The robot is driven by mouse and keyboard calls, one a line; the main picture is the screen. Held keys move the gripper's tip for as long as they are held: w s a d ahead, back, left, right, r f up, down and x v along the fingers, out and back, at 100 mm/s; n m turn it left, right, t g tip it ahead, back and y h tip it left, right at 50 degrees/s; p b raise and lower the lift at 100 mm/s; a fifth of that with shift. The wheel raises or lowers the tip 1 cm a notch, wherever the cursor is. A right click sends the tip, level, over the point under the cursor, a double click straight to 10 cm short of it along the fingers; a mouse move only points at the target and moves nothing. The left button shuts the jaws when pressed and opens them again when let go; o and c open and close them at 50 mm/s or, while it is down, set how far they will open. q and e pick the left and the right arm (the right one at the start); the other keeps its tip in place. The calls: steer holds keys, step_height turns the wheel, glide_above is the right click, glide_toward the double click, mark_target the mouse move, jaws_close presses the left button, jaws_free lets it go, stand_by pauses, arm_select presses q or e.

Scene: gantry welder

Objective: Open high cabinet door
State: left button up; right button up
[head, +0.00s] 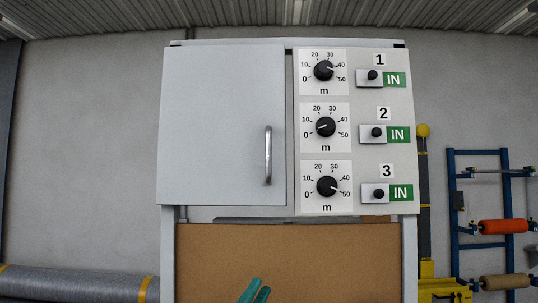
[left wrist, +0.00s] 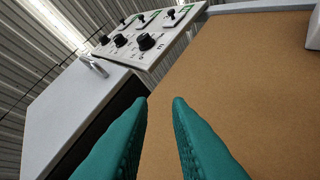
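The high cabinet door (head: 215,125) is a light grey panel at the upper left of the cabinet and looks shut. Its upright metal handle (head: 268,155) is near the door's right edge. The handle also shows in the left wrist view (left wrist: 94,66), with the door (left wrist: 60,95) tilted at the left. My left gripper (head: 257,289) has teal fingers and is low in the head view, below the handle and in front of the brown board. In the left wrist view its fingers (left wrist: 161,100) are apart with nothing between them. My right gripper is in neither view.
A control panel (head: 395,105) with dials and switches is right of the door. A brown board (head: 330,250) fills the space below. A grey roll (head: 75,283) lies at lower left. A blue rack (head: 453,210) with rolls stands at right.

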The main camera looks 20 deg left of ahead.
mark_target(269, 178)
arm_select(q)
steer(key=s+d+r+m+g+h, duration=0.2)
steer(key=r+m+g+h, duration=0.45)
steer(key=m, duration=0.55)
steer(key=s+d+r+m+g+h, duration=0.2)
steer(key=r+m+g+h, duration=0.2)
steer(key=r+m+g, duration=0.55)
steer(key=s+a+r+m+t+y, duration=0.2)
steer(key=a+r+t+y, duration=0.3)
steer(key=a+r+y, duration=0.45)
steer(key=p+x, duration=0.5)
steer(key=x, duration=0.5)
steer(key=shift+w+d+r, duration=0.1)
steer(key=shift+w+d, duration=0.1)
steer(key=shift+w, duration=0.05)
steer(key=shift+w+d, duration=0.2)
jaws_close()
